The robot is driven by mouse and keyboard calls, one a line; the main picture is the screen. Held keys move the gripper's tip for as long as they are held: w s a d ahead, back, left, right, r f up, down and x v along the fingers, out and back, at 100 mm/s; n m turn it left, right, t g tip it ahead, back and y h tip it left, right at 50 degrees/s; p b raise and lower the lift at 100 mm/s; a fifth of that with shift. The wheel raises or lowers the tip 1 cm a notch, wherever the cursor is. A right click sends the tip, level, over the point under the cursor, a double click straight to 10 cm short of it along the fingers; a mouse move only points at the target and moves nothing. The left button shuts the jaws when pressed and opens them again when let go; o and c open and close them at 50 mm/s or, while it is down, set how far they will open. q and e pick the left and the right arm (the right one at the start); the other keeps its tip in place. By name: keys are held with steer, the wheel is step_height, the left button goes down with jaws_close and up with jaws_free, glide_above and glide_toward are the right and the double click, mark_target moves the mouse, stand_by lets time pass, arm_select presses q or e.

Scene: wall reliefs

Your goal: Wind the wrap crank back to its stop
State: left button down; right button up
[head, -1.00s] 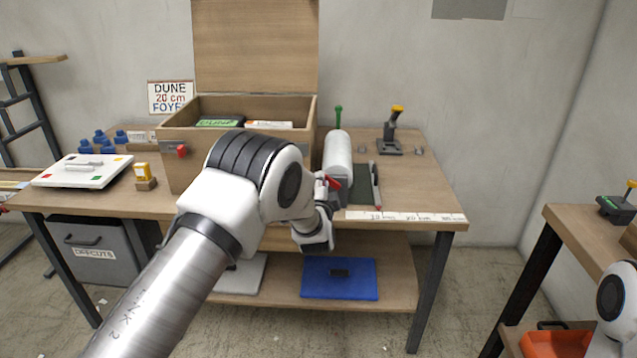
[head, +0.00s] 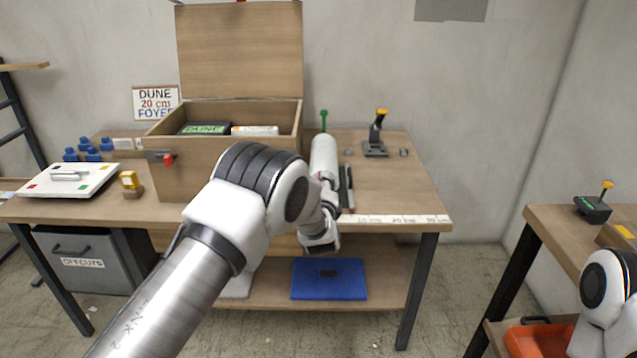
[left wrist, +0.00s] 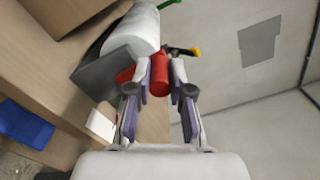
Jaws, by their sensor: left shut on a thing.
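The wrap roll (head: 323,155) is a white cylinder lying on the bench, right of the open wooden box. In the left wrist view the roll (left wrist: 133,28) sits by a dark grey end plate (left wrist: 100,75). The red crank grip (left wrist: 159,76) stands out from that end. My left gripper (left wrist: 160,82) is shut on this red grip, one finger on each side. In the head view my left gripper (head: 326,192) is at the roll's near end, and my arm and wrist hide most of the crank. My right gripper is out of view; part of my right arm shows at lower right.
The wooden box (head: 170,185) stands left of my wrist. A yellow-knobbed lever (head: 375,140) stands right of the roll, and a green-topped post (head: 323,120) behind it. A white ruler strip (head: 395,219) lies along the front edge.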

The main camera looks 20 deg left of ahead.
arm_select(q)
steer(key=shift+d+m, duration=0.15)
steer(key=shift+m, duration=0.15)
steer(key=c, duration=1.1)
jaws_free()
steer(key=shift+w, duration=0.1)
steer(key=shift+o, duration=0.2)
steer(key=v, duration=1.2)
